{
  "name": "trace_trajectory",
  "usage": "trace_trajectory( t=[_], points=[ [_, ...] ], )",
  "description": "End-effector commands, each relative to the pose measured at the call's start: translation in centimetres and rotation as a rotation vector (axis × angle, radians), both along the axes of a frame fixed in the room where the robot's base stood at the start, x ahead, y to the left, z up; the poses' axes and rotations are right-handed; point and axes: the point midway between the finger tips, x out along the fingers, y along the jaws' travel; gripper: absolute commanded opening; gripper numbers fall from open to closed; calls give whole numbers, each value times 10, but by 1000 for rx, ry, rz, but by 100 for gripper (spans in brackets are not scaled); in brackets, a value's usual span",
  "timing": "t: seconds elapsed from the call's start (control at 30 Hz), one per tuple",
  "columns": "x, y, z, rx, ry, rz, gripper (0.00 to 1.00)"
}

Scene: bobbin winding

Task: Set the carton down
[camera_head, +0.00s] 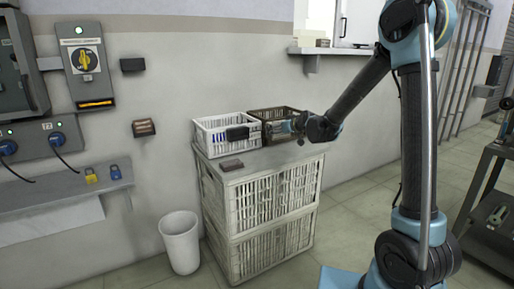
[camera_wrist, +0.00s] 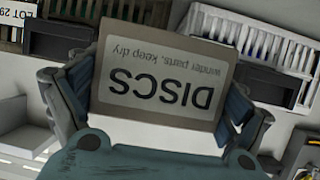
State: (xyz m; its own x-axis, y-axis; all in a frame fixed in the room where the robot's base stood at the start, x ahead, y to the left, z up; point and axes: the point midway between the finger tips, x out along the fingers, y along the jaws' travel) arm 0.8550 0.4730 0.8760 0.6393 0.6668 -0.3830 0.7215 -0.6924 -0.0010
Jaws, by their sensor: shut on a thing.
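The carton (camera_wrist: 155,72) is a brown box with a white label reading "DISCS", upside down in the wrist view. My gripper (camera_wrist: 156,98) is shut on it, with one finger along its left side and the other along its right. In the head view my gripper (camera_head: 291,126) is at the dark crate (camera_head: 267,112) on top of the stacked pale crates (camera_head: 262,208). I cannot make out the carton clearly there. What lies under the carton is hidden in the wrist view, so I cannot tell whether it touches anything.
A white crate (camera_head: 204,136) holding blue items stands left of the dark crate. A small brown block (camera_head: 231,164) lies near the stack's front left edge. A white bin (camera_head: 181,243) stands on the floor at left. A wall ledge (camera_head: 330,51) is above.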

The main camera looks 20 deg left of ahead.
Motion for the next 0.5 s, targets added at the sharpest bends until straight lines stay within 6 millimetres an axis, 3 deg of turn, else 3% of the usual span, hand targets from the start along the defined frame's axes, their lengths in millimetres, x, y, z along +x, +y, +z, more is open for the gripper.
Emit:
trace_trajectory(
  t=[0.1, 0.2, 0.5],
  points=[
    [-13, 21, 7, 0, 0, 43, 64],
    [-18, 29, 6, 1, 0, 59, 64],
    [-19, 31, -37, 0, 0, 63, 64]
  ],
)
